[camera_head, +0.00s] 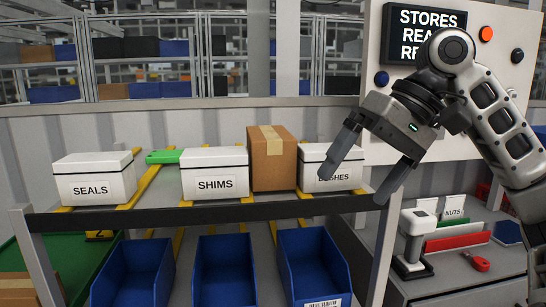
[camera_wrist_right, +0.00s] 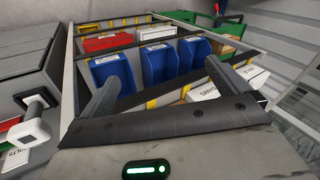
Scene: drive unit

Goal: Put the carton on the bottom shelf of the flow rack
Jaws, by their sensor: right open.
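A brown carton (camera_head: 272,160) with a tan tape strip stands upright on the top shelf of the flow rack (camera_head: 250,209), between the white SHIMS box (camera_head: 215,174) and a partly hidden white box (camera_head: 316,178). My right gripper (camera_head: 353,190) is open and empty, to the right of the carton and in front of that partly hidden box, apart from the carton. Its spread fingers also show in the wrist view (camera_wrist_right: 160,71). A lower level of the rack holds blue bins (camera_head: 225,272); the bottom shelf cannot be made out clearly. My left gripper is out of view.
A white SEALS box (camera_head: 94,178) and a green object (camera_head: 163,156) share the top shelf. Another taped brown box (camera_head: 18,287) lies at lower left. At right, a bench bears a white-and-black device (camera_head: 414,243) and a red tool (camera_head: 477,262). A panel with a screen (camera_head: 423,38) stands behind.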

